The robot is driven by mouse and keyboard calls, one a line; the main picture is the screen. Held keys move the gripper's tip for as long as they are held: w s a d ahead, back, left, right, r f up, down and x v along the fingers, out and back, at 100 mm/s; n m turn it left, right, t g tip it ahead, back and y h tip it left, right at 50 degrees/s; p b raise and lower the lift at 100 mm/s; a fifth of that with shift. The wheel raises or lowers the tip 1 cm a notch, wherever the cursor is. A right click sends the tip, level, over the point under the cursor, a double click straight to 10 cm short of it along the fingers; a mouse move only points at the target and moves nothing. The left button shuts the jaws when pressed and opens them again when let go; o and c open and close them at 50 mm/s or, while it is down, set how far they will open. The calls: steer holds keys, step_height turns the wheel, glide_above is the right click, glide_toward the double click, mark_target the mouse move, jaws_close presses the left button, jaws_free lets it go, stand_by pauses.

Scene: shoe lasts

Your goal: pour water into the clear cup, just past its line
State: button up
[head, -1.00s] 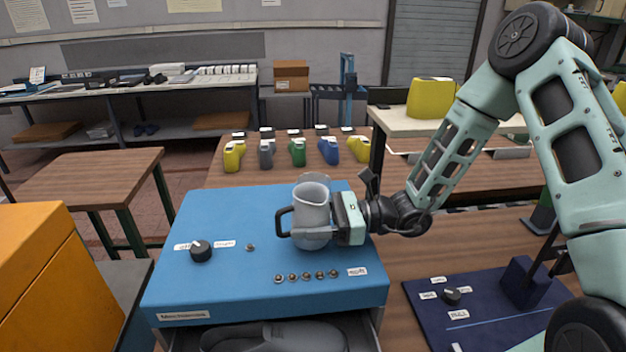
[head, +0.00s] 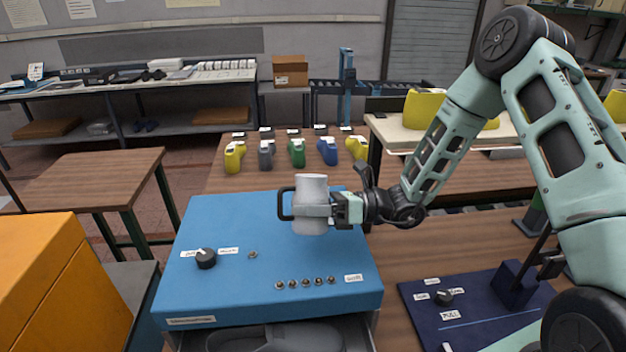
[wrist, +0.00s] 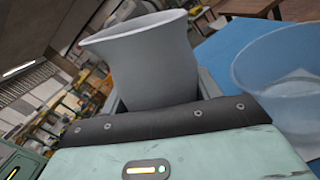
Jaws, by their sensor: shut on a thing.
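My gripper (head: 318,211) is shut around the body of a grey jug (head: 311,188), above the blue cabinet top. The jug's handle is on the left, and its open mouth no longer faces the head camera. In the wrist view the jug (wrist: 150,70) shows its flared rim and spout, and I see no stream leaving it. The clear cup (wrist: 270,70) stands beside the jug at the right of the wrist view, over the blue top. A paler patch low in the cup may be water. Its line cannot be made out. In the head view the jug hides the cup.
The blue cabinet (head: 230,290) has a black knob (head: 205,258), a row of small buttons and an open drawer below. Coloured shoe lasts (head: 297,152) stand behind it. A dark blue panel (head: 470,315) lies at right, an orange box (head: 40,280) at left.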

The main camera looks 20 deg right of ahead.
mark_target(307, 190)
steer(key=shift+w+r+m, duration=0.25)
steer(key=shift+r+m, duration=0.15)
steer(key=shift+r, duration=0.1)
steer(key=shift+w+d+r+m+p, duration=0.2)
steer(key=shift+w+r+m+p, duration=0.15)
steer(key=shift+r+m+p, duration=0.3)
steer(key=shift+r+m+t+p, duration=0.15)
steer(key=shift+m+t+p, duration=0.3)
steer(key=shift+m, duration=0.6)
steer(key=shift+s+f+m, duration=0.1)
steer(key=shift+f+m, duration=0.2)
steer(key=shift+m, duration=0.3)
steer(key=shift+f+m+y+b, duration=0.3)
steer(key=shift+f+m+b, duration=0.3)
steer(key=shift+f+m, duration=0.45)
steer(key=shift+r+m+t, duration=0.25)
steer(key=shift+r+t, duration=0.05)
steer(key=shift+t, duration=0.05)
steer(key=shift+r+m+p, duration=0.4)
steer(key=shift+m+p, duration=0.35)
steer(key=shift+m, duration=0.05)
steer(key=shift+w+d+r+m+t+p, duration=0.25)
steer(key=shift+w+r+m+p, duration=0.3)
steer(key=shift+m+p, duration=0.65)
